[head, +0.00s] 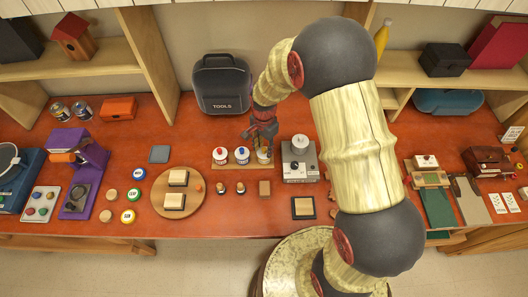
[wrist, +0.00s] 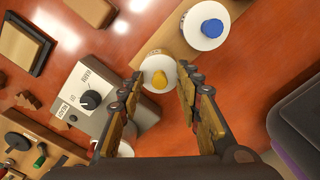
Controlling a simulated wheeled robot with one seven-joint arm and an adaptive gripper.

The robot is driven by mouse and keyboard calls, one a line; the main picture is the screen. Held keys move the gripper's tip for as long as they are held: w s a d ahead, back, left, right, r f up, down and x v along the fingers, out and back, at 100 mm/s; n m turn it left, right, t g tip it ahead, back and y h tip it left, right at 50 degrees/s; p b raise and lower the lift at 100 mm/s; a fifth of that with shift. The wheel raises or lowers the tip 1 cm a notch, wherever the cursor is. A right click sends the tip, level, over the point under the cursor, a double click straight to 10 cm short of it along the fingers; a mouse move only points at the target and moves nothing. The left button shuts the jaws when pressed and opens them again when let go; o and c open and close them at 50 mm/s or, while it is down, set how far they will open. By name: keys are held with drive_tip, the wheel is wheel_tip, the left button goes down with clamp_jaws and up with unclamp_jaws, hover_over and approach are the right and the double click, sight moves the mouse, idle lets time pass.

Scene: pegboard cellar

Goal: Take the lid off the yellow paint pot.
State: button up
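The yellow paint pot (wrist: 152,63) is white with a yellow knob (wrist: 159,80) on its lid, which is on the pot. It stands at the right end of a wooden strip, mostly hidden behind my gripper in the head view (head: 264,158). My gripper (wrist: 161,72) is open above the pot, with one fingertip on each side of the lid and clear space around the knob. My gripper (head: 264,146) points down there in the head view.
The blue-knobbed pot (head: 242,157) stands close to the left, then the red-knobbed pot (head: 220,156). A grey machine with a dial (head: 299,162) stands close on the right. A black tool case (head: 222,84) is behind.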

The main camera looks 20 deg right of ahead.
drive_tip(key=c, duration=0.7)
drive_tip(key=shift+c, duration=0.7)
drive_tip(key=shift+r, duration=0.15)
